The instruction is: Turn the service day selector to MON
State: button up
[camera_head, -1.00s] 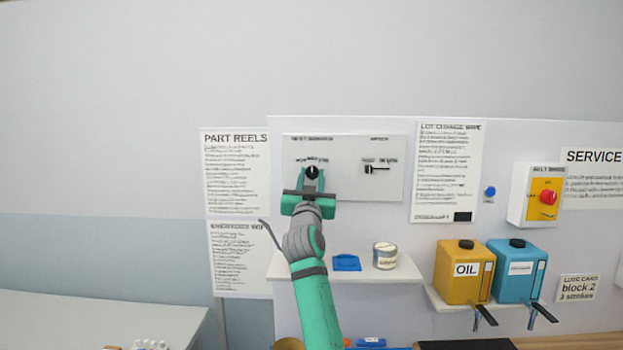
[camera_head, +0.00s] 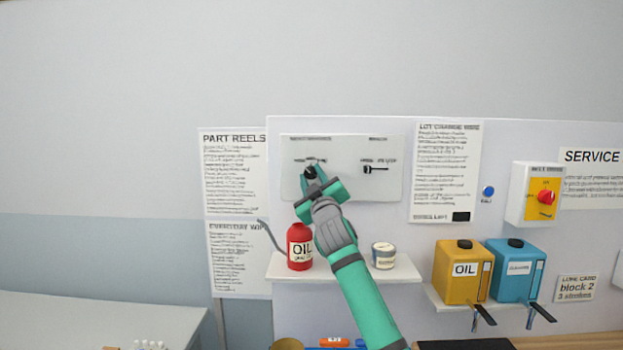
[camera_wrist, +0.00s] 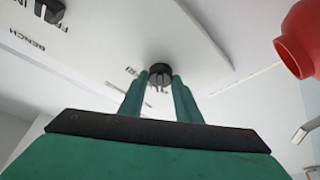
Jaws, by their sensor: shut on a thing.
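The service day selector (camera_head: 310,172) is a small black round knob on the white panel (camera_head: 375,185), under a row of small labels too blurred to read. My gripper (camera_head: 311,177) reaches up to it from below right, its body tilted in the head view. In the wrist view its two green fingers (camera_wrist: 160,88) are closed on the sides of the black knob (camera_wrist: 160,72). The knob's pointer is hidden, so I cannot tell which day it marks.
A black lever switch (camera_head: 374,170) sits to the right on the same panel. A red oil bottle (camera_head: 299,247) and a small tin (camera_head: 384,256) stand on the shelf (camera_head: 345,275) below. A red body also shows in the wrist view (camera_wrist: 303,38). Yellow (camera_head: 462,272) and blue (camera_head: 515,270) containers stand to the right.

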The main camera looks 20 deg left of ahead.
jog(key=shift+n+y, duration=0.3)
jog(key=shift+n, duration=0.4)
jog(key=o, duration=1.1)
jog(key=shift+a, duration=0.1)
jog(key=shift+c, duration=0.2)
jog(key=shift+s, duration=0.1)
jog(key=v, duration=1)
jog(key=shift+s+d, duration=0.3)
jog(key=shift+w+a, duration=0.1)
